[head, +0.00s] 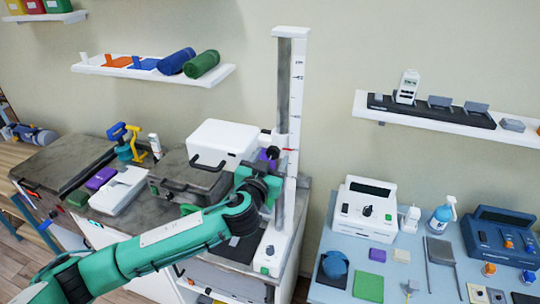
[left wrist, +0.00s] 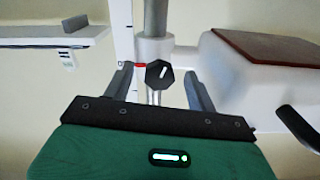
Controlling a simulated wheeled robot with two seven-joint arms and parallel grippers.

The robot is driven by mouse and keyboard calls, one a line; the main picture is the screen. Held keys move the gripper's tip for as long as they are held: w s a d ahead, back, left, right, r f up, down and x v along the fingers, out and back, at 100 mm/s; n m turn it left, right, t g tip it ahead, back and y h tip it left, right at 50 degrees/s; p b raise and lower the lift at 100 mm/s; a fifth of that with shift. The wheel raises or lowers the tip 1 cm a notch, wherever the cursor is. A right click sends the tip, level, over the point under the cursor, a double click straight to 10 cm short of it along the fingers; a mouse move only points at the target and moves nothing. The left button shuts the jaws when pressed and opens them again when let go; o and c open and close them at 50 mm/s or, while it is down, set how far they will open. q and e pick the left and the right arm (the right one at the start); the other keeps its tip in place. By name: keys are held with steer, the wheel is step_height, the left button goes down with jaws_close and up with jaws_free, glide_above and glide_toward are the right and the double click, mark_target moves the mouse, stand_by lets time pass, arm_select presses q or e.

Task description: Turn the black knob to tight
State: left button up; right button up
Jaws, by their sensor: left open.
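The black knob (left wrist: 159,74) shows in the left wrist view, an angular knob with a short white line, tilted a little from upright. It sits on the white carriage of the measuring post (head: 293,85). My left gripper (head: 266,166) is at the carriage in the head view. In the left wrist view its open fingers (left wrist: 159,80) stand on either side of the knob, with a gap at each side. A red pointer (left wrist: 141,65) is left of the knob at the scale. I cannot read any tight mark. My right gripper is not in view.
A white box (head: 222,141) and a grey case (head: 190,182) stand close left of the post. The post's white base (head: 272,254) is below. A blue table (head: 342,292) with devices is at the right. A wall shelf (head: 150,72) hangs at the upper left.

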arm_select(q)
steer(key=c, duration=1)
